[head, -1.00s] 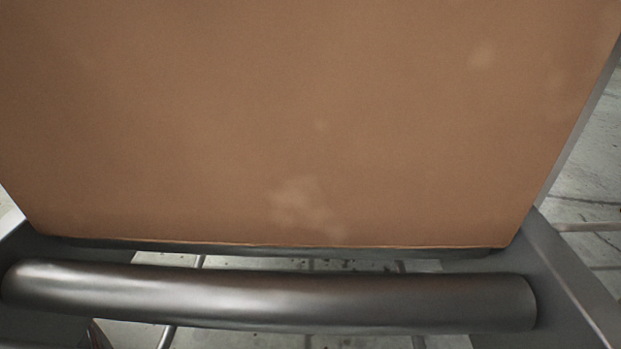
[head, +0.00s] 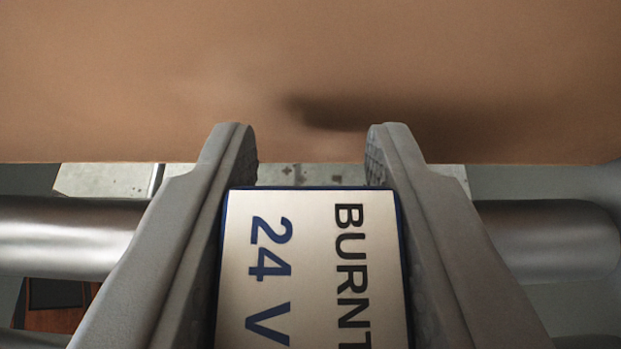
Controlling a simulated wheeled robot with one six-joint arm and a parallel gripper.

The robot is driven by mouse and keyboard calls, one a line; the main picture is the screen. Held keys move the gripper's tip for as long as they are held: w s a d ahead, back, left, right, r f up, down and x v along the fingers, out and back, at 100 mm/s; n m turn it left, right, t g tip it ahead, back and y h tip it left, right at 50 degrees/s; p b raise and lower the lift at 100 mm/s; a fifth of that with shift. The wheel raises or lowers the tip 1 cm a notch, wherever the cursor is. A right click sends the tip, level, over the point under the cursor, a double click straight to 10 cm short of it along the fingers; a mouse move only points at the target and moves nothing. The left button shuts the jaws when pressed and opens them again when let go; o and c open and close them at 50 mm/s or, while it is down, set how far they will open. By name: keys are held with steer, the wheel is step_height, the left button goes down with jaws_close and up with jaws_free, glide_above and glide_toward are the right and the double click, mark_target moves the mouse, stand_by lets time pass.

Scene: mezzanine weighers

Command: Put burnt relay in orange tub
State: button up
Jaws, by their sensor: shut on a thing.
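The burnt relay (head: 310,265) is a block with a silvery label reading "24 V" and "BURNT" and a dark blue edge. It sits between the two grey fingers of my gripper (head: 311,140), which is shut on it. The fingertips reach past the relay's upper end. The relay's lower part is cut off by the frame's bottom edge. I see no tub that I can make out as orange.
A flat tan-brown panel (head: 150,80) fills the top of the view, with a dark shadow on it ahead of the fingertips. A thick grey metal bar (head: 70,236) runs across behind my gripper. Pale floor (head: 105,180) shows between them. A reddish-brown thing (head: 52,318) is at lower left.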

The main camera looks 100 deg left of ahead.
steer(key=shift+f, duration=1)
steer(key=shift+f, duration=0.1)
steer(key=o, duration=1)
steer(key=shift+c, duration=0.2)
steer(key=shift+d+r, duration=0.25)
steer(key=v, duration=1.1)
steer(key=shift+w+d+r, duration=0.1)
steer(key=shift+d+r, duration=0.05)
